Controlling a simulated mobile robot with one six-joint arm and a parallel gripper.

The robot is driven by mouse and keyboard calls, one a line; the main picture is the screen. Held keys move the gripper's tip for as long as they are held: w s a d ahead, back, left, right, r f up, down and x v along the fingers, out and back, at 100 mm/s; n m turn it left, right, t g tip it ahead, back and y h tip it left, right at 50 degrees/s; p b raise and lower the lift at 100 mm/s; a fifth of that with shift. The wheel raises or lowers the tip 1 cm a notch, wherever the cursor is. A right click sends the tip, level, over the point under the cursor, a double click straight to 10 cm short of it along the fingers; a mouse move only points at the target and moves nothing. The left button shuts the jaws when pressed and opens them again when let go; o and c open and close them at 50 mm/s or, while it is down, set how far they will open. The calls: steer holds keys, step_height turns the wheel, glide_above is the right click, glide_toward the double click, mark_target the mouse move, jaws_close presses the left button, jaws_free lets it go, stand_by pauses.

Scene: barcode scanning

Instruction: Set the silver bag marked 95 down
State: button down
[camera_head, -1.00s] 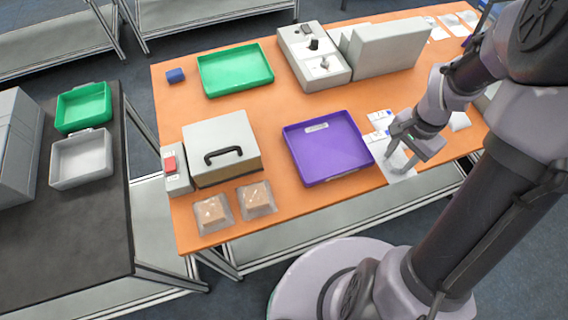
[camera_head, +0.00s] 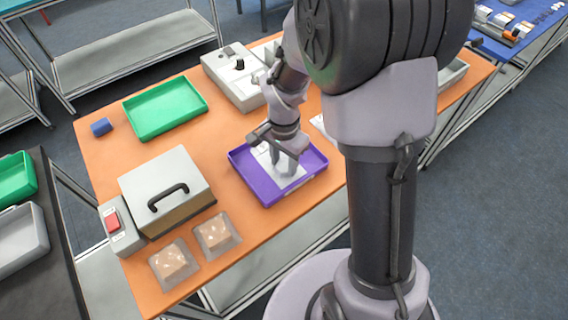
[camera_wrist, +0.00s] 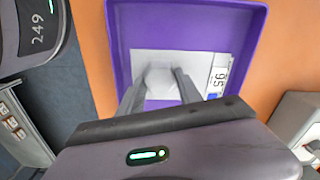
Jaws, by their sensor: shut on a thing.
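The silver bag marked 95 (camera_wrist: 215,62) is a flat pale bag with a white label at its right end. In the wrist view it lies within the outline of the purple tray (camera_wrist: 190,12). My gripper (camera_wrist: 160,82) is shut on the bag's raised middle. In the head view my gripper (camera_head: 283,172) is over the purple tray (camera_head: 240,168), with the bag (camera_head: 264,157) showing pale around the fingers. I cannot tell whether the bag touches the tray floor.
On the orange table, a green tray (camera_head: 165,124), a grey box with a black handle (camera_head: 150,180) and two clear packs with brown contents (camera_head: 172,263) stand left of the purple tray. A grey box with a red button (camera_head: 118,232) is at the near left corner.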

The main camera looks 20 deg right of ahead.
steer(key=shift+s+r, duration=0.1)
steer(key=shift+r, duration=0.05)
steer(key=shift+f, duration=0.2)
steer(key=c, duration=0.8)
jaws_free()
steer(key=shift+r, duration=0.1)
